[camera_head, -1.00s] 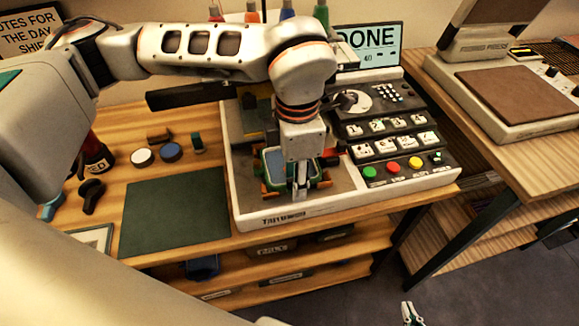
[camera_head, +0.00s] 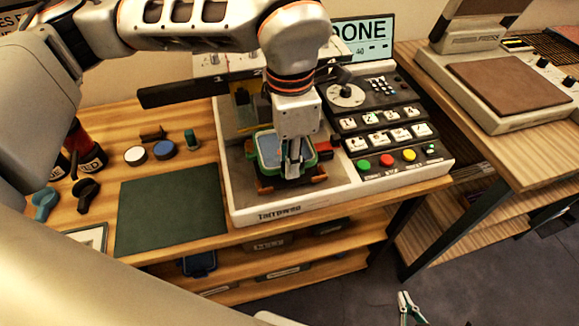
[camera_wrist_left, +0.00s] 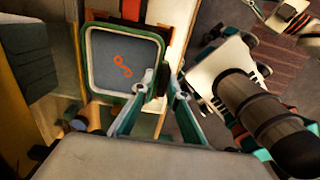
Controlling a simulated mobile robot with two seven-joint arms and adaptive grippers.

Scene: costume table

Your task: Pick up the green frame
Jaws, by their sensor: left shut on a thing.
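The green frame (camera_head: 262,163), a rounded square rim around a blue-grey panel, is at the front of the white machine, just above its orange-brown supports. My left gripper (camera_head: 292,165) points down and is shut on the frame's right edge. In the left wrist view the frame (camera_wrist_left: 92,88) shows an orange squiggle on its panel, and the gripper's fingertips (camera_wrist_left: 160,88) meet at the rim. Part of the frame is hidden behind the gripper in the head view. My right gripper (camera_head: 408,306) is low at the bottom right, away from the frame; its opening is unclear.
The white machine (camera_head: 340,195) has numbered keys and coloured buttons on its right. A dark green mat (camera_head: 170,215) lies bare to its left. Round pads (camera_head: 164,150), stamps and bottles (camera_head: 85,150) stand farther left. A press (camera_head: 510,85) is on the right table.

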